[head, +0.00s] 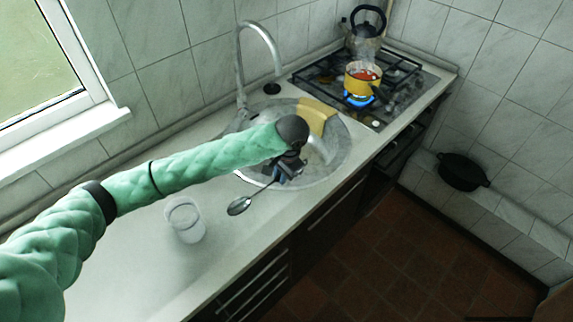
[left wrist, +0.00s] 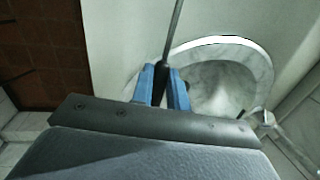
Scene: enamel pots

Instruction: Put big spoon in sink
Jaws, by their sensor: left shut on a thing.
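The big spoon (head: 239,206) is metal with a dark handle. My left gripper (head: 283,174) is shut on its handle, and the bowl of the spoon points toward the lower left over the counter. In the left wrist view, the blue fingers of my left gripper (left wrist: 164,84) close on the handle, and the spoon's thin shaft (left wrist: 174,32) runs up out of the picture. The round sink (head: 341,153) is beneath and beside the gripper, partly hidden by my left arm. In the left wrist view the sink rim (left wrist: 222,41) is right of the fingers. My right gripper is not in view.
A clear glass (head: 185,222) stands on the counter (head: 130,262). A yellow cloth (head: 316,115) lies over the sink's far side, near the faucet (head: 240,62). A yellow pot (head: 362,80) sits over a lit flame on the stove, with a kettle (head: 365,40) behind.

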